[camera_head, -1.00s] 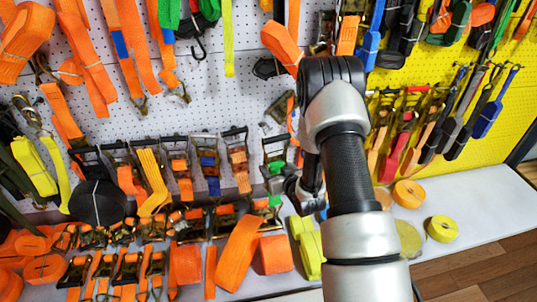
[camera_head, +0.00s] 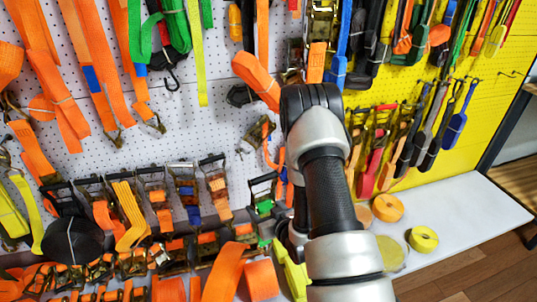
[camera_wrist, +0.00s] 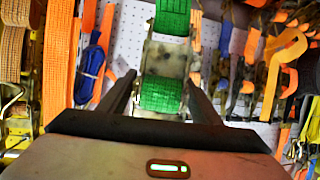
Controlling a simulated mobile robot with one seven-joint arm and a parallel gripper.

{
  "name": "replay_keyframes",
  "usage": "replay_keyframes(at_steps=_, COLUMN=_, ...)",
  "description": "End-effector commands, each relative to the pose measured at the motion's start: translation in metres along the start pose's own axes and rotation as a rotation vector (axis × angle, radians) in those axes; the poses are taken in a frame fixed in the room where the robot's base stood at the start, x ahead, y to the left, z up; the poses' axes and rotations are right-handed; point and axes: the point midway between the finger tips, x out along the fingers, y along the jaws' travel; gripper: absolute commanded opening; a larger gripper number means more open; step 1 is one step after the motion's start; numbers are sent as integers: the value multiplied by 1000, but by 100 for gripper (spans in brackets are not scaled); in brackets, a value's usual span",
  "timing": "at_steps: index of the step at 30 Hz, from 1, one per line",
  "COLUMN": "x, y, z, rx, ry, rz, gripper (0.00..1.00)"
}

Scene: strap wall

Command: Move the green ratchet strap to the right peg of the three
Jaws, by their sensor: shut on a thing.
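The green ratchet strap (camera_wrist: 162,94) shows in the wrist view, green webbing above and below a worn metal ratchet body. My gripper (camera_wrist: 160,78) has one finger on each side of it and is shut on it. In the head view my arm hides the gripper; a green patch on a dark-framed ratchet (camera_head: 265,207) just left of my arm appears to be the same strap, hanging in front of the lower wall. I cannot pick out the three pegs; straps and my arm cover that part of the wall.
A row of ratchets with orange and blue webbing (camera_head: 186,190) hangs left of my arm. The yellow panel at right holds many hanging straps (camera_head: 455,128). The shelf's right end is clear.

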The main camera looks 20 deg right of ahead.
Motion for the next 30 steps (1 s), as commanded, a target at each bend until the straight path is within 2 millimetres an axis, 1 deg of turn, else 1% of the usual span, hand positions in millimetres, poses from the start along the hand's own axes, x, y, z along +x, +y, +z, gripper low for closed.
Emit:
replay_keyframes(at_steps=1, x=0, y=0, z=-3, rx=-1, ry=7, rz=0, gripper=2)
replay_keyframes(at_steps=4, x=2, y=1, z=-3, rx=0, ry=7, rz=2, gripper=2)
replay_keyframes(at_steps=7, x=9, y=9, z=-3, rx=3, ry=10, rz=18, gripper=2)
replay_keyframes(at_steps=11, x=28, y=31, z=-4, rx=13, ry=12, rz=60, gripper=2)
replay_keyframes(at_steps=15, x=49, y=58, z=-10, rx=30, ry=11, rz=113, gripper=2)
replay_keyframes(at_steps=19, x=60, y=77, z=-16, rx=44, ry=9, rz=146, gripper=2)
replay_keyframes(at_steps=23, x=65, y=83, z=-19, rx=51, ry=7, rz=158, gripper=2)
replay_keyframes(at_steps=30, x=73, y=85, z=-23, rx=51, ry=7, rz=159, gripper=2)
